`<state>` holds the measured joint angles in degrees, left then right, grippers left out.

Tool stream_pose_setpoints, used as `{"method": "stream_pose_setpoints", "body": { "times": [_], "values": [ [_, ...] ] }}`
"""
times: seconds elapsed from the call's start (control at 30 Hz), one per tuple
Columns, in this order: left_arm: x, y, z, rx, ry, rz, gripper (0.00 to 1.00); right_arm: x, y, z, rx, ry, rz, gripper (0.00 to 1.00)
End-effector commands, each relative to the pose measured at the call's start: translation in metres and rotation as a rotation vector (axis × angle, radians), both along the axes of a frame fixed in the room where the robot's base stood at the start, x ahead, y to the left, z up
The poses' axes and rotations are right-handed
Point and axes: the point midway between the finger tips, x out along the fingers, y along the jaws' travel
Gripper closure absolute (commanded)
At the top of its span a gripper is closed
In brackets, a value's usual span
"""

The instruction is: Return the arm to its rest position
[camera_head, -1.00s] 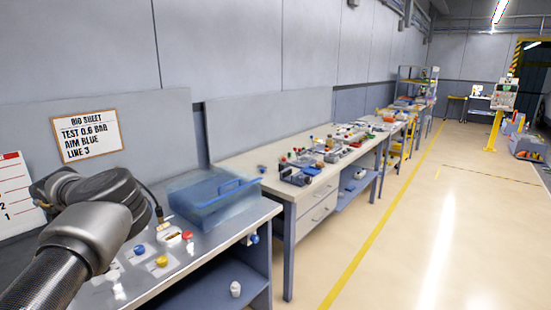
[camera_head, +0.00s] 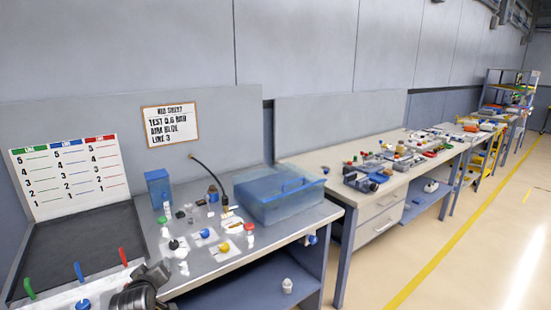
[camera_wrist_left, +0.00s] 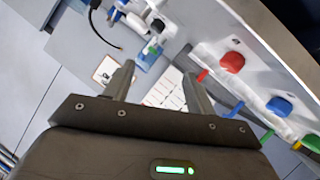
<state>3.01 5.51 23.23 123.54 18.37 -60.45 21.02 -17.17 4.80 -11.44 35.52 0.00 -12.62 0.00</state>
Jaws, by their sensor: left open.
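My left gripper (camera_wrist_left: 160,80) shows in the left wrist view with its two fingers spread apart and nothing between them. Past the fingers, the bench, the coloured knobs and the wall chart appear tilted. In the head view a dark piece of my arm (camera_head: 140,292) shows low at the bottom edge, in front of the bench; the fingers are not visible there. My right gripper is in neither view.
The bench holds a blue translucent bin (camera_head: 280,196), small fittings and coloured caps, and a dark mat (camera_head: 80,245). Green, blue and red levers (camera_head: 78,272) stand near the arm. A wall chart (camera_head: 68,175) and sign (camera_head: 170,127) hang behind. Open floor (camera_head: 490,250) lies right.

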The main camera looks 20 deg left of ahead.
Motion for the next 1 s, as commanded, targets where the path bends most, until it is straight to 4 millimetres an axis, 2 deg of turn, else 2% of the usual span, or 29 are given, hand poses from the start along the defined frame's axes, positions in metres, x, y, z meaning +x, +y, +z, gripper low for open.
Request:
{"method": "stream_pose_setpoints", "body": {
  "times": [0.03,0.13,0.2,0.3,0.4,0.6,0.8,1.0],
  "values": [
    [-0.012,-0.033,-0.026,0.032,0.119,-0.107,0.44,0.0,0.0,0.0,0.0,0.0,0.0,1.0],
    [-0.042,-0.095,-0.071,0.086,0.333,-0.318,0.44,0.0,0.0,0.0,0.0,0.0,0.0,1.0],
    [-0.07,-0.133,-0.097,0.115,0.464,-0.452,0.44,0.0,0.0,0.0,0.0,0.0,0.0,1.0],
    [-0.109,-0.173,-0.124,0.141,0.609,-0.605,0.44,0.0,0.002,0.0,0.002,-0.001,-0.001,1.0],
    [-0.143,-0.203,-0.141,0.157,0.714,-0.727,0.44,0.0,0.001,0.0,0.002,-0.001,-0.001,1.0],
    [-0.201,-0.248,-0.159,0.18,0.865,-0.929,0.44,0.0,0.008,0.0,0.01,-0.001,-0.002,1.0],
    [-0.252,-0.28,-0.17,0.198,0.982,-1.098,0.44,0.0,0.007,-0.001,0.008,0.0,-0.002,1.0],
    [-0.235,-0.28,-0.242,0.188,1.0,-1.093,0.44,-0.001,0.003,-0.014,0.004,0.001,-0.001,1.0]
  ]
}}
